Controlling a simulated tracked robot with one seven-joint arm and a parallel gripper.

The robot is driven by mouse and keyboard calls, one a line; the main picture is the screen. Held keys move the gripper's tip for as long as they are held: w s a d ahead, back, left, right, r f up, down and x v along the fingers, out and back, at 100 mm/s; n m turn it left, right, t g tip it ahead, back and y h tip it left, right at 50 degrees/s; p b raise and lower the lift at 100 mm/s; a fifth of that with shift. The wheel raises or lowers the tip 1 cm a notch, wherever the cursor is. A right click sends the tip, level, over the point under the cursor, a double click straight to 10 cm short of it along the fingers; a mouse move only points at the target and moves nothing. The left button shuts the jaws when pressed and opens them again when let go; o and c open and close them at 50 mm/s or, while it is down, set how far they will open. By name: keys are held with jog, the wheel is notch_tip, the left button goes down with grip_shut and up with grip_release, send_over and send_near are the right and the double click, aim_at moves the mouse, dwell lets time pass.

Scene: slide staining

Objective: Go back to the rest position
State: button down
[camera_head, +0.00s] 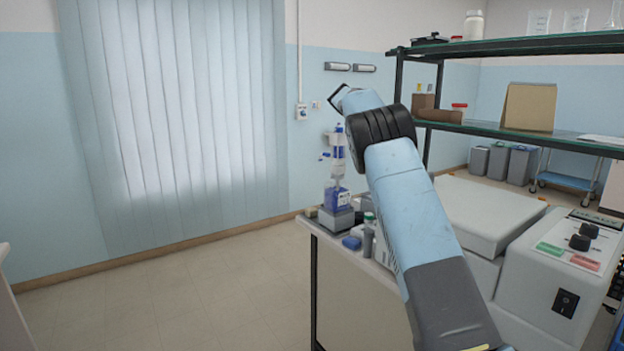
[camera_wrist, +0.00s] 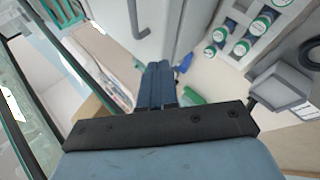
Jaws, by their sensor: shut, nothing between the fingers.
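My gripper shows in the wrist view (camera_wrist: 158,72) with its two blue fingers together, shut and empty. It points down toward the bench. In the head view my arm rises from the lower right and reaches up over the bench. Its far end is near the wall, and the fingers are hard to make out there.
A bottle-top dispenser with blue liquid (camera_head: 337,197) stands at the bench's far left corner. A large pale instrument (camera_head: 560,265) is at right, below a dark-framed shelf (camera_head: 580,136). Green-capped bottles (camera_wrist: 262,24) show in the wrist view. Floor at left (camera_head: 170,300) is clear.

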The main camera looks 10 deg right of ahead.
jog(key=s+a+r+n+t+y, duration=0.1)
jog(key=s+r+n+t+y, duration=0.15)
jog(key=s, duration=0.95)
jog(key=s+r+n+t+y, duration=0.2)
jog(key=s+r+t+y, duration=0.15)
jog(key=s, duration=0.95)
jog(key=s+a+f+n+t, duration=0.1)
jog(key=s+a+f, duration=0.2)
jog(key=s, duration=0.6)
jog(key=s+a+f+n+t+y, duration=0.1)
jog(key=s+a+f, duration=0.2)
jog(key=s, duration=0.6)
jog(key=s+a+f+n+t+y, duration=0.1)
jog(key=s+a+f+t, duration=0.1)
jog(key=s+a+f, duration=0.2)
jog(key=s+f, duration=0.2)
jog(key=s, duration=0.2)
jog(key=shift+s, duration=0.4)
jog(key=shift+d, duration=0.15)
